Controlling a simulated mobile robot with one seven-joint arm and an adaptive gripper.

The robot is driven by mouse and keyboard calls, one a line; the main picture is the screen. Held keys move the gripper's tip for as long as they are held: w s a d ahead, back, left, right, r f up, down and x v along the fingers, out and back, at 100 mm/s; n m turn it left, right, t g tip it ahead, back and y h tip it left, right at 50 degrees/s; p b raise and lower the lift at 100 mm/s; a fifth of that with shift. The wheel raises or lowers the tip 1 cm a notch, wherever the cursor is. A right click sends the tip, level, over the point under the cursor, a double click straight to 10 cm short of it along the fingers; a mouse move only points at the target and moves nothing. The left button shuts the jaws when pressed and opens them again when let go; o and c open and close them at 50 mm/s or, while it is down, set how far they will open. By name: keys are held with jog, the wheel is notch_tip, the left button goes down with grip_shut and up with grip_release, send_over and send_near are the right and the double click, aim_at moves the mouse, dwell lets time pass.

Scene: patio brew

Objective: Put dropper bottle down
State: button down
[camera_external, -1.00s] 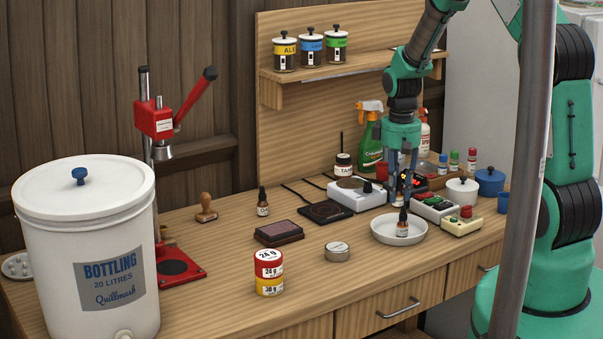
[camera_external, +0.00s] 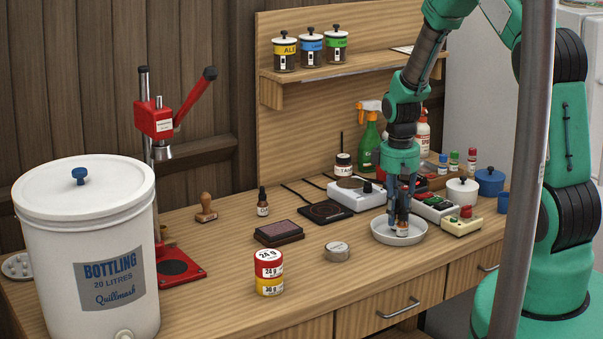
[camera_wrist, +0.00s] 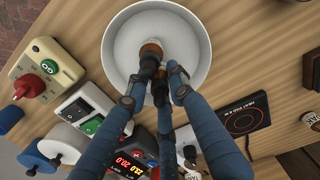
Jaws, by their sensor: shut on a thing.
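The dropper bottle (camera_external: 402,230), brown with a dark top and a pale label, is at the white round dish (camera_external: 378,235). My gripper (camera_external: 402,218) reaches straight down over the dish, shut on the bottle's upper part. In the wrist view the bottle (camera_wrist: 151,50) lies between my fingertips (camera_wrist: 160,76), over the white inside of the dish (camera_wrist: 110,58). Its lower part is seen end-on, so I cannot tell whether its base touches the dish floor. My fingers hide much of the bottle's top.
Switch boxes (camera_external: 462,222) stand close right of the dish, and a white scale (camera_external: 355,196) behind it. A round tin (camera_external: 337,251) is to the left. A second dropper bottle (camera_external: 262,204) stands farther left. The bench front before the dish is clear.

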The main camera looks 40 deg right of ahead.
jog(key=shift+f, duration=0.2)
jog(key=c, duration=1.5)
grip_release()
notch_tip(320, 180, up, 12)
jog(key=shift+r+p, duration=0.1)
jog(key=shift+p, duration=0.65)
